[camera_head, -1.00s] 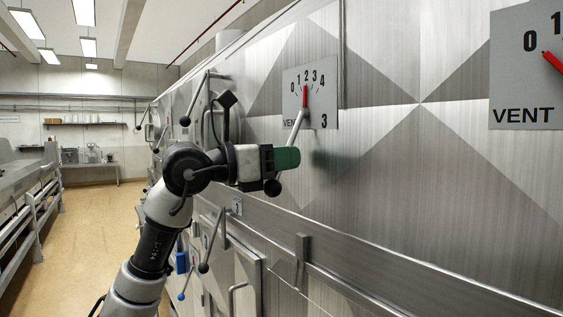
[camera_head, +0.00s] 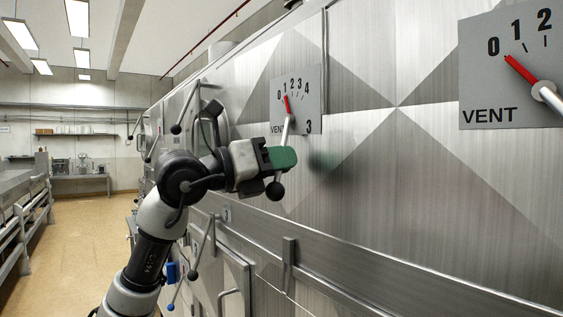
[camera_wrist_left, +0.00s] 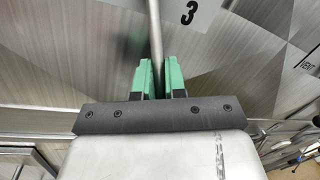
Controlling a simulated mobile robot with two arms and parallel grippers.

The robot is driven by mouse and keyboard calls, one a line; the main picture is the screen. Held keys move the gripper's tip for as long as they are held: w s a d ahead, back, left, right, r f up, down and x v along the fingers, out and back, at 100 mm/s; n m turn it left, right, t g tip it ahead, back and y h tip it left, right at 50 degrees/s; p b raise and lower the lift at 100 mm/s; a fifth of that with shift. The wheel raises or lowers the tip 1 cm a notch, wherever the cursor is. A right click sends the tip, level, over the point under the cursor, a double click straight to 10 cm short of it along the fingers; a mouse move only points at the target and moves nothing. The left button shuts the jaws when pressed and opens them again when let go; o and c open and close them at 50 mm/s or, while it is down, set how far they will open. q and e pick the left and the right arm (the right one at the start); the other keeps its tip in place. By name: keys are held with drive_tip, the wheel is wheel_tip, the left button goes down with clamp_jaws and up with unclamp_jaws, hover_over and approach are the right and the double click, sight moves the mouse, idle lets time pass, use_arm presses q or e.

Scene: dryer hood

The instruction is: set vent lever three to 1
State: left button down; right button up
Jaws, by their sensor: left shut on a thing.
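Vent dial three (camera_head: 312,112) is a grey plate with marks 0 to 4 and a "3" on the hood wall. Its red pointer (camera_head: 287,106) points at about 1. The vent lever (camera_head: 288,128) is a pale rod that hangs from the dial's hub, with a black ball (camera_head: 275,190) at its lower end. My left gripper (camera_head: 282,158), with green fingers, is shut on the rod between hub and ball. In the left wrist view the lever rod (camera_wrist_left: 155,30) runs between the two green fingers (camera_wrist_left: 158,75). My right gripper is not in view.
A second vent dial (camera_head: 490,90) is at the right, its red pointer tilted to upper left. A metal rail (camera_head: 370,275) runs along the wall below, with a bracket (camera_head: 289,262). Black-knobbed door handles (camera_head: 186,110) stick out left of my arm. The aisle floor (camera_head: 70,240) is clear.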

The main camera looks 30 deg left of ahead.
use_arm(q)
drive_tip(key=shift+r, duration=0.1)
drive_tip(key=c, duration=1.2)
unclamp_jaws()
drive_tip(key=shift+a, duration=0.1)
drive_tip(key=shift+s, duration=0.15)
drive_tip(key=b+v, duration=0.5)
drive_tip(key=v, duration=0.5)
drive_tip(key=shift+s+a, duration=0.2)
drive_tip(key=shift+s, duration=0.1)
